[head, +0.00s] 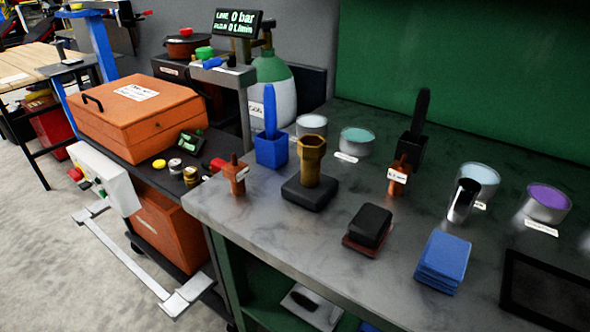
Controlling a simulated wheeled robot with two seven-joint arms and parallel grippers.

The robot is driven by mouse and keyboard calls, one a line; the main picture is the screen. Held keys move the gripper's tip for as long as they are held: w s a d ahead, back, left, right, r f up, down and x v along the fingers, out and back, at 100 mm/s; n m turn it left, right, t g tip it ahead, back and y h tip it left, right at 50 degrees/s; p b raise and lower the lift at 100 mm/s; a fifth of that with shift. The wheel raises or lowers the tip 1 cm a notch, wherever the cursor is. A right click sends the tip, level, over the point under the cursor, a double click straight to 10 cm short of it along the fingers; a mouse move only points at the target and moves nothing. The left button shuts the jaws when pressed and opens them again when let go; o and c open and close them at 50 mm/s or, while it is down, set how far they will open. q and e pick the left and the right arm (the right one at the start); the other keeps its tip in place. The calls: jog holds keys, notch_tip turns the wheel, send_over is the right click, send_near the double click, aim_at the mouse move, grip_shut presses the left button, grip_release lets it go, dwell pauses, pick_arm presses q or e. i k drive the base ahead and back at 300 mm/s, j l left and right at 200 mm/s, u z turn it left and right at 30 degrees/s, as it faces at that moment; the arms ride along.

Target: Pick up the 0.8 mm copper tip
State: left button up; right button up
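Two small copper-coloured pieces stand on the grey bench top. One copper piece (235,177) is near the bench's left corner. The other copper piece (398,178) is farther right, in front of a black holder, and carries a white label. The label's print is too small to read surely, so I cannot tell which piece is the 0.8 mm tip. A brass hex-topped piece (312,160) stands upright on a black base between them. Neither of my grippers is in view.
Several bowls, including a purple-filled one (548,200), stand along the back right. A blue holder (271,148), black block (370,224), blue cloth stack (443,262) and metal cup (463,200) stand on the bench (275,225). An orange case (138,115) is at left.

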aim_at(399, 172)
jog(key=k+l, duration=0.3)
jog(key=k+l+u, duration=0.15)
jog(key=k, duration=0.3)
jog(key=k+l, duration=0.35)
jog(key=k+u, duration=0.05)
